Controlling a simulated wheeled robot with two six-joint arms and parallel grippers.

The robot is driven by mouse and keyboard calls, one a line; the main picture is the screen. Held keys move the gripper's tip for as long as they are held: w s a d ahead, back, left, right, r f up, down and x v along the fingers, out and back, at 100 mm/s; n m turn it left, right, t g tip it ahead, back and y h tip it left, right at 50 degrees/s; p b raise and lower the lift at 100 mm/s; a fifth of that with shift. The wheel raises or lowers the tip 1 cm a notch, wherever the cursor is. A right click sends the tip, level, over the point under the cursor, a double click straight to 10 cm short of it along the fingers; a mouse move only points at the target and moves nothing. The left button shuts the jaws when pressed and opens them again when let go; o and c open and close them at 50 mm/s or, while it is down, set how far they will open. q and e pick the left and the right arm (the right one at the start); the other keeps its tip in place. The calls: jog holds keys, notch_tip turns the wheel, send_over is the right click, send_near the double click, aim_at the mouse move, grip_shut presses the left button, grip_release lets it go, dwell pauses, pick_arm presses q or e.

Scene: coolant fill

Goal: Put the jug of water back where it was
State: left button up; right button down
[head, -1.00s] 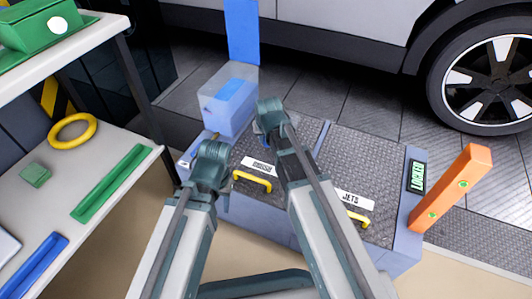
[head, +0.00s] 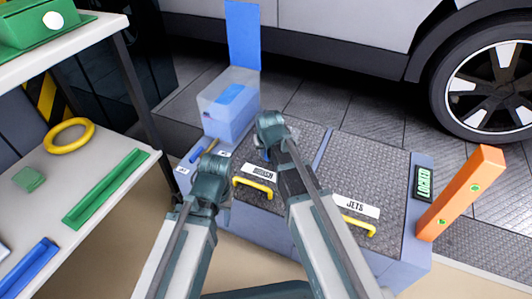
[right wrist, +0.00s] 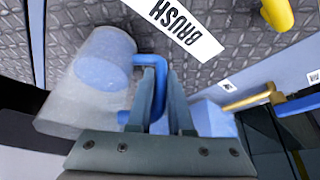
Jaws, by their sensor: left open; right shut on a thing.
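My right gripper (head: 271,124) is shut on the blue handle (right wrist: 158,88) of the jug. The clear jug (right wrist: 90,82) with blue water shows at left in the right wrist view, over the dark tread-plate lid marked BRUSH. In the head view my right gripper and arm mostly hide it. I cannot tell whether it touches the lid. My left gripper (head: 210,168) is open, near the left end of the blue-grey cabinet; its fingertips are hard to make out.
A clear tank (head: 229,118) with an upright blue flap (head: 243,36) stands behind my grippers. Yellow handles (head: 253,188) and an orange post (head: 461,193) stick out from the cabinet (head: 345,150). A shelf (head: 100,165) with a yellow ring is at left; a car is behind.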

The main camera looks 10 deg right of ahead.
jog(key=c, duration=0.8)
grip_release()
jog(key=shift+c, duration=0.2)
jog(key=shift+r, duration=0.1)
jog(key=p+v, duration=1.2)
jog(key=s+a+n+g, duration=0.2)
jog(key=s, duration=0.6)
jog(key=s+a+f+n+g+h, duration=0.1)
jog(key=s+a+n+g, duration=0.1)
jog(key=s, duration=0.7)
jog(key=shift+s+a+f+g, duration=0.3)
jog(key=shift+a+g, duration=0.1)
jog(key=shift+a, duration=0.3)
notch_tip(320, 180, up, 39)
jog(key=p, duration=3.8)
jog(key=shift+f, duration=0.15)
